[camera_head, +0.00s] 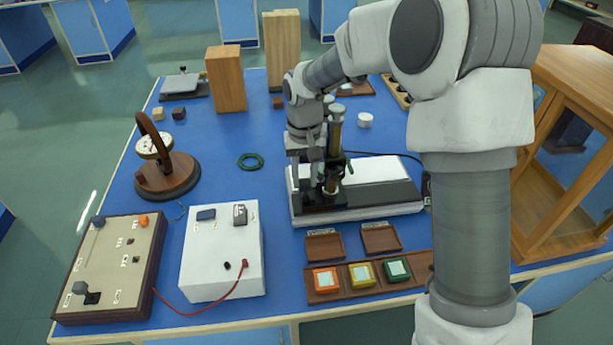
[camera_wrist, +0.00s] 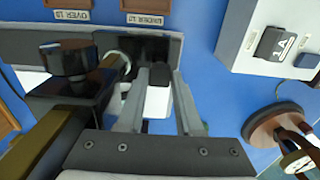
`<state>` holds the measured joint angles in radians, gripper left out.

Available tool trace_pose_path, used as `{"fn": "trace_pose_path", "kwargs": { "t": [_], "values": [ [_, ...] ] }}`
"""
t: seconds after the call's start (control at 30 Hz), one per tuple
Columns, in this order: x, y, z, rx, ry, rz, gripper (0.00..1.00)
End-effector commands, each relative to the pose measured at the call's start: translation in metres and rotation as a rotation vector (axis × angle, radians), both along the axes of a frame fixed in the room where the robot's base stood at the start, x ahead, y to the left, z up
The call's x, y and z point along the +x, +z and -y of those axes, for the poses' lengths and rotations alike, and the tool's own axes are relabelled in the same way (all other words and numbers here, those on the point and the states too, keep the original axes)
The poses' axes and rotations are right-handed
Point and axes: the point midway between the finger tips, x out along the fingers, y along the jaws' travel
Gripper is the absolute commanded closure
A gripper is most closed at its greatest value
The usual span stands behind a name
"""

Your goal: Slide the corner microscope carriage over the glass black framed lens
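The microscope carriage (camera_head: 326,200) is a black block at the left end of a pale bench with a dark rail. It carries an upright brass microscope (camera_head: 335,140). My gripper (camera_head: 309,172) points down at the carriage's left side. In the wrist view, the fingers of my gripper (camera_wrist: 160,75) stand on both sides of a small black post (camera_wrist: 160,72) and appear to touch it. The brass tube (camera_wrist: 45,145) is close beside the left finger. I cannot make out a black framed glass lens; part of the carriage is hidden behind my gripper.
The bench's white plate (camera_head: 375,170) and dark rail (camera_head: 385,197) extend right. A wooden rack (camera_head: 335,296) with orange, yellow and green framed squares is in front. A white box (camera_head: 220,265) is front left. A dark green ring (camera_head: 250,161) lies left. A wood-framed case (camera_head: 545,240) stands right.

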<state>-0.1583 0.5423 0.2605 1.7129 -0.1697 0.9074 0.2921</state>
Motion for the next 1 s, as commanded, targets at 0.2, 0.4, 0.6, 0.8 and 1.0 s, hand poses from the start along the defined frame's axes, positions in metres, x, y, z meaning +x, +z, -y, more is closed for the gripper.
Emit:
{"fn": "trace_pose_path", "kwargs": {
  "t": [0.2,0.4,0.6,0.8,1.0],
  "values": [
    [0.000,0.000,0.000,0.000,0.000,0.000,0.55],
    [0.000,0.004,0.000,0.000,0.000,0.000,0.55],
    [0.001,0.036,0.000,0.001,0.001,0.004,0.55],
    [0.001,0.087,0.000,0.001,0.000,0.006,0.55],
    [0.001,0.133,0.000,0.002,0.001,0.004,0.55]
  ]
}}
